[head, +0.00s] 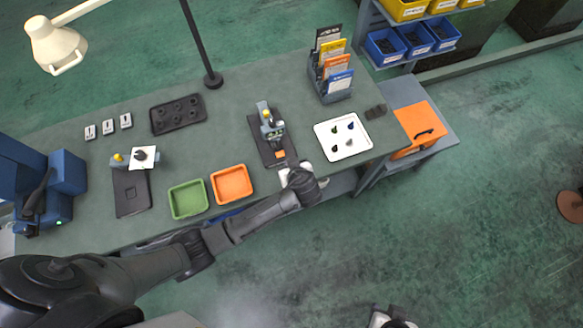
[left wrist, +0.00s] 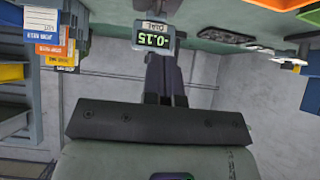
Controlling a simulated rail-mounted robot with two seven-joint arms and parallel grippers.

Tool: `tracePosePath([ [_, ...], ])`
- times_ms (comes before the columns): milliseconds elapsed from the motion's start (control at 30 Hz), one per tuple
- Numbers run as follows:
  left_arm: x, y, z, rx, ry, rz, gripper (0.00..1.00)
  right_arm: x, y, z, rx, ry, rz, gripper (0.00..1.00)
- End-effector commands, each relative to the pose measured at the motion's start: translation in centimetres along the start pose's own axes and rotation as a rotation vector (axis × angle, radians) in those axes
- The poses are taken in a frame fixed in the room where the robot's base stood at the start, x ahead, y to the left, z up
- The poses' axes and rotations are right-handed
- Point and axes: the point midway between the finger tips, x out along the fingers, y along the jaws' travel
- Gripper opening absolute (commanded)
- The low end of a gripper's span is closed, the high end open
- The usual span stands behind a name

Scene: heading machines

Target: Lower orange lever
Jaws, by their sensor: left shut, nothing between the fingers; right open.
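A grey bench machine (head: 267,125) with a yellow knob stands on a dark base plate. A small orange part (head: 280,154) shows low on its near side; it may be the orange lever, but I cannot tell how it is set. My left gripper (head: 288,176) is at the near edge of this base, its fingers hidden in the head view. In the upside-down left wrist view, my left gripper (left wrist: 166,58) is shut and empty, its tips close to a display (left wrist: 155,38) reading -0.15. My right gripper (head: 388,318) is open, partly cut off at the bottom edge, away from the table.
A green tray (head: 174,203) and an orange tray (head: 216,190) lie left of my left gripper. A white tray (head: 358,153) with small parts lies to the right. A folder rack (head: 341,97) stands behind. A second machine (head: 119,158) stands at left.

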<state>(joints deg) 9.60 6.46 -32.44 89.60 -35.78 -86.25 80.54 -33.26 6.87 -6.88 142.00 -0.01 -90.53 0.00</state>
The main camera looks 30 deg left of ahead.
Motion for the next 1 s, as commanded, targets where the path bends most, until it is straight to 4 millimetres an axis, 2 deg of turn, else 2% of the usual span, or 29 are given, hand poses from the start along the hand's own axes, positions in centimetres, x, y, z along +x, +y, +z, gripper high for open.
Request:
tracePosePath([
  [100, -1.0, 0.0, 0.3, -0.002, -0.001, 0.002, 0.0, 0.3, 0.1, 0.1, -0.004, 0.0, 0.004, 0.43],
  [300, -1.8, 0.0, 0.3, 0.0, 0.0, 0.0, 0.0, 0.3, 0.2, 0.1, -0.006, 0.0, 0.005, 0.43],
  [1000, -1.9, 0.0, 0.3, 0.024, 0.0, 0.0, 0.0, 0.3, -0.1, 0.0, 0.005, 0.003, -0.004, 0.43],
])
